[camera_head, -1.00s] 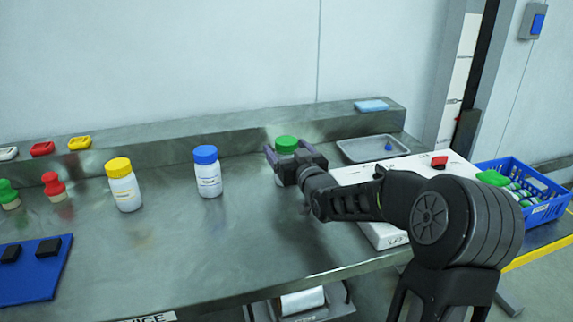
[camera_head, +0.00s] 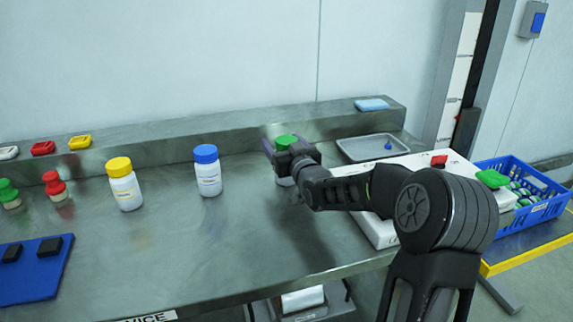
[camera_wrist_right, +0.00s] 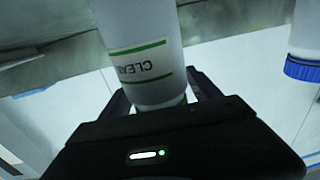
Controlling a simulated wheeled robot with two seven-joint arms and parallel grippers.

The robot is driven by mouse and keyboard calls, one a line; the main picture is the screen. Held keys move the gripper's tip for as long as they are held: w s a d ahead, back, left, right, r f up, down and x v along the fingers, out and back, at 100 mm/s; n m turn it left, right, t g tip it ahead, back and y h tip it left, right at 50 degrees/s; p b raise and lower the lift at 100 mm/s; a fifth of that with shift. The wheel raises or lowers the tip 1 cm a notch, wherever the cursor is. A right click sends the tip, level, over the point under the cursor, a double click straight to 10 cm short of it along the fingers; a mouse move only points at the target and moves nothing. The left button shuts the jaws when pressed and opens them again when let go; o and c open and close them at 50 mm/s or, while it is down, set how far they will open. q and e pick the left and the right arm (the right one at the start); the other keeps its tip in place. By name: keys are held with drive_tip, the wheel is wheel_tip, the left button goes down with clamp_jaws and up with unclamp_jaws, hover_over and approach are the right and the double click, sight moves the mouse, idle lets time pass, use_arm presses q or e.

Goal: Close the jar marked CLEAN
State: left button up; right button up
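The jar marked CLEAN (camera_wrist_right: 150,65) is white with green label lines; the right wrist view shows it upside down. In the head view its green lid (camera_head: 285,142) is on top, and the jar (camera_head: 284,181) is mostly hidden behind my right gripper (camera_head: 287,152). The gripper's fingers are apart, one on each side of the jar's lid end, with small gaps that suggest it is not clamped. Whether the lid is fully seated is hidden. My left gripper is not in view.
A blue-lidded jar (camera_head: 207,172) and a yellow-lidded jar (camera_head: 123,184) stand to the left. A grey tray (camera_head: 345,147) and white device (camera_head: 365,222) are at the right, with a blue crate (camera_head: 548,207) beyond. The bench front (camera_head: 200,265) is clear.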

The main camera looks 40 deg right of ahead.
drive_tip(key=c, duration=1.4)
wheel_tip(320, 180, up, 10)
drive_tip(key=shift+r, duration=0.1)
idle(0.3)
drive_tip(key=o, duration=1)
drive_tip(key=shift+c, duration=0.2)
clamp_jaws()
